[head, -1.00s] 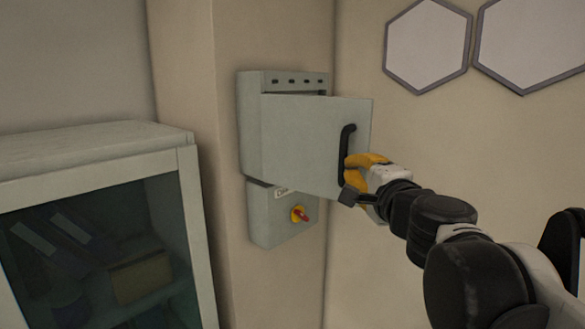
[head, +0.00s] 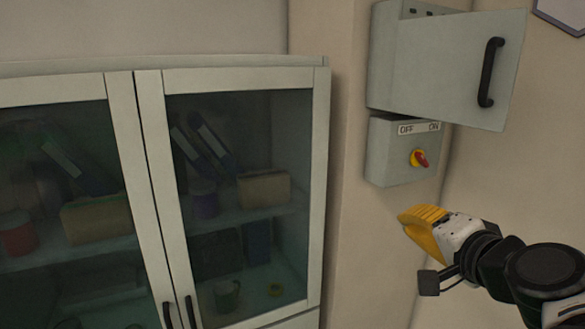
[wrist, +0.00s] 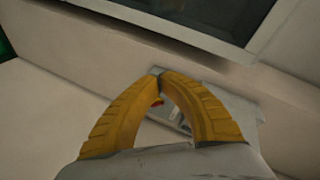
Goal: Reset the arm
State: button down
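My gripper (head: 410,218) is in the head view at the lower right, below the switch box and clear of it. Its yellow fingers meet at the tips in the wrist view (wrist: 158,75), with nothing between them. My arm comes in from the right edge, bent at the wrist.
A grey wall box with its door (head: 450,75) ajar and a black handle (head: 490,72) is at the upper right. Below it is a switch box (head: 385,155) marked OFF and ON, with a red and yellow knob (head: 419,158). A glass-fronted cabinet (head: 318,180) fills the left.

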jog(key=s+a+f+n+g+b, duration=0.25)
jog(key=f+b, duration=0.35)
jog(key=f, duration=0.8)
jog(key=s+a+f+n+g+b, duration=0.3)
jog(key=f+b, duration=0.4)
jog(key=f, duration=0.6)
jog(key=s+d+f+n+g+h+b, duration=0.1)
jog(key=s+f+n+b, duration=0.1)
jog(key=f+b, duration=0.3)
jog(key=s+d+f+n+g+h+b, duration=0.1)
jog(key=s+f+b, duration=0.4)
jog(key=f, duration=0.9)
jog(key=shift+d+f+n+b, duration=0.2)
jog(key=shift+d+n+b, duration=0.15)
jog(key=shift+d+n, duration=0.45)
jog(key=shift+s+a, duration=0.1)
jog(key=shift+a, duration=0.1)
